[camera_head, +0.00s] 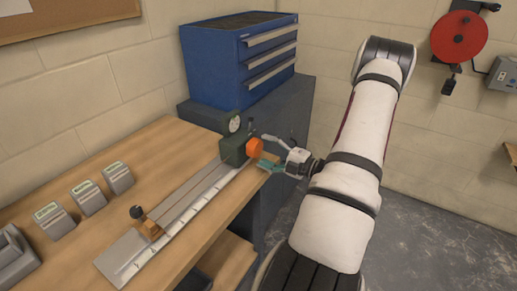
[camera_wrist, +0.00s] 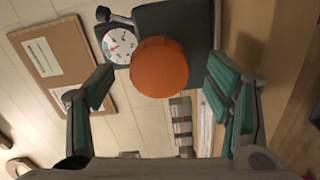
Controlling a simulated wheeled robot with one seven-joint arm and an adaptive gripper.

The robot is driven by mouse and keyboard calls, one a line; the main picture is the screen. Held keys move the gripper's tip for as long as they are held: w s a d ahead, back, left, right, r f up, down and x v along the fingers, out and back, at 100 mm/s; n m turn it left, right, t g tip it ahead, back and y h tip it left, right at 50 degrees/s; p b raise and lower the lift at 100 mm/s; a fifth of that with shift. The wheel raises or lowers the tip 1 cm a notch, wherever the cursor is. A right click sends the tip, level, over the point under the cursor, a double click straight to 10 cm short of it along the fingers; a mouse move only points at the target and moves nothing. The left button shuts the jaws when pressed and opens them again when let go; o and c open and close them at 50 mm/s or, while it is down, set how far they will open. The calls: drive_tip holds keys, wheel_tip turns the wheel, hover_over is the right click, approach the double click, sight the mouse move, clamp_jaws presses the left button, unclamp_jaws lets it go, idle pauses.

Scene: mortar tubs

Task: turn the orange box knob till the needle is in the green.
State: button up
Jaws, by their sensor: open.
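The orange knob (camera_head: 254,148) is on the right side of a dark green box (camera_head: 234,152) at the far end of a metal rail on the bench. In the wrist view the knob (camera_wrist: 159,67) is ahead of my gripper, between the lines of its fingers. My gripper (camera_wrist: 165,95) is open, with green-padded fingers to either side and no visible contact with the knob. In the head view it (camera_head: 272,158) is just right of the knob. A round gauge (camera_head: 234,123) sits on top of the box. Its white face (camera_wrist: 119,45) shows a red mark and a needle too small to read.
A metal rail (camera_head: 185,205) runs along the wooden bench, with an orange-brown block (camera_head: 150,228) at its near end. Several grey boxes (camera_head: 88,197) stand to the left. A blue drawer cabinet (camera_head: 215,65) is behind the green box. A red reel (camera_head: 459,37) hangs on the right wall.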

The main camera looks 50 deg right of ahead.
drive_tip(key=s, duration=0.8)
drive_tip(key=shift+d, duration=0.3)
drive_tip(key=w+a+r+n+g+y, duration=0.3)
drive_tip(key=w+a+r+n+y, duration=0.1)
drive_tip(key=a+n, duration=0.2)
drive_tip(key=w+a+r+n+g+y, duration=0.2)
drive_tip(key=w+a+r+n+y, duration=0.2)
drive_tip(key=a+n, duration=0.2)
drive_tip(key=a+r+n+g, duration=0.3)
drive_tip(key=a+n+g, duration=0.1)
drive_tip(key=a+n, duration=0.3)
drive_tip(key=a+r+n+g, duration=0.35)
drive_tip(key=a+n, duration=0.25)
drive_tip(key=a, duration=0.2)
drive_tip(key=s+a+r+n+h, duration=0.4)
drive_tip(key=s+a+n, duration=0.1)
drive_tip(key=n, duration=1)
drive_tip(key=s+a+r+n+h, duration=0.5)
drive_tip(key=s+a+n, duration=0.1)
drive_tip(key=n, duration=0.9)
drive_tip(key=shift+s+a+r, duration=0.15)
drive_tip(key=shift+s+a, duration=0.1)
drive_tip(key=shift+a, duration=0.25)
